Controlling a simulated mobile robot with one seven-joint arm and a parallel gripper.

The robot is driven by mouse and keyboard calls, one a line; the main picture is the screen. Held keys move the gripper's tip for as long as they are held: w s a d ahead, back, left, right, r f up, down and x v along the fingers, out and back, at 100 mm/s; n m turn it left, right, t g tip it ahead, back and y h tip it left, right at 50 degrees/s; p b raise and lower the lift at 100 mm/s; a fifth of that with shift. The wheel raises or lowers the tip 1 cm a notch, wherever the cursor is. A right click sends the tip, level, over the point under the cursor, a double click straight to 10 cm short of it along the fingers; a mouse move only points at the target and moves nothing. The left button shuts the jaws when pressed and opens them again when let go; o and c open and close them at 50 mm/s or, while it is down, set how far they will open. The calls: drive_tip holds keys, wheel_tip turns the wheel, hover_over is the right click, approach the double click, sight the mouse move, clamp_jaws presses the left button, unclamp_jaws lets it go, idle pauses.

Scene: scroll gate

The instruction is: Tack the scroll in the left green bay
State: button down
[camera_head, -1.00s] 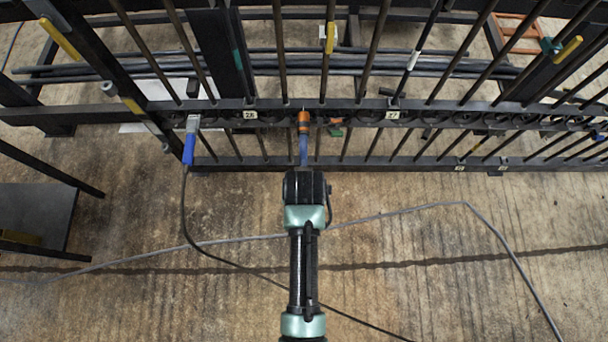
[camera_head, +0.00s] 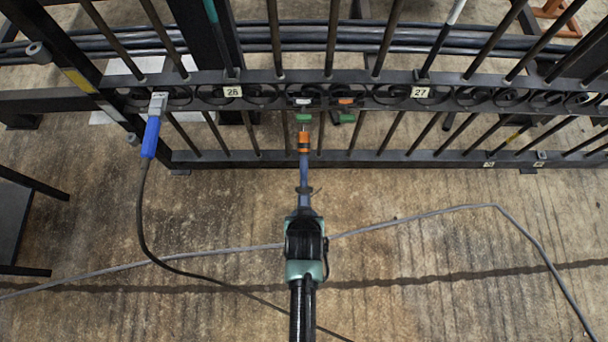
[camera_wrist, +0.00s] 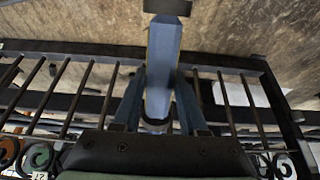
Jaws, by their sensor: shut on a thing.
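My gripper (camera_head: 304,195) is shut on a blue tool (camera_head: 304,173) with an orange collar (camera_head: 304,143) near its tip. The tool also shows in the wrist view (camera_wrist: 162,70), between the two fingers (camera_wrist: 160,105). In the head view its tip lies below the scroll rail of the gate (camera_head: 200,78), under a green mark (camera_head: 303,117). A second green mark (camera_head: 347,117) is to the right, below an orange patch (camera_head: 346,101). In the wrist view a green scroll (camera_wrist: 40,158) is at lower left. I cannot tell whether the tip touches anything.
A grey clamp with a blue handle (camera_head: 151,137) hangs on the gate's left, trailing a black cable (camera_head: 140,205). Labels 26 (camera_head: 232,91) and 27 (camera_head: 420,92) sit on the rail. A grey cable (camera_head: 420,216) crosses the open concrete floor. A dark stand (camera_head: 12,225) is at left.

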sight(304, 185)
drive_tip(key=shift+w+r+b, duration=0.2)
drive_tip(key=shift+w+r, duration=0.35)
drive_tip(key=shift+w, duration=0.5)
drive_tip(key=shift+w+r+b, duration=0.2)
drive_tip(key=shift+w+r, duration=0.3)
drive_tip(key=shift+w, duration=0.6)
drive_tip(key=shift+w+r+b, duration=0.2)
drive_tip(key=shift+w+r, duration=0.35)
drive_tip(key=shift+w, duration=0.5)
drive_tip(key=c, duration=1.2)
unclamp_jaws()
clamp_jaws()
drive_tip(key=shift+r, duration=0.25)
drive_tip(key=shift+w+r+p, duration=0.1)
drive_tip(key=shift+r+p, duration=0.25)
drive_tip(key=shift+p, duration=0.3)
drive_tip(key=shift+r+p, duration=0.25)
drive_tip(key=shift+p, duration=0.2)
drive_tip(key=shift+w+r+p, duration=0.3)
drive_tip(key=shift+w+p, duration=0.25)
drive_tip(key=shift+w, duration=0.1)
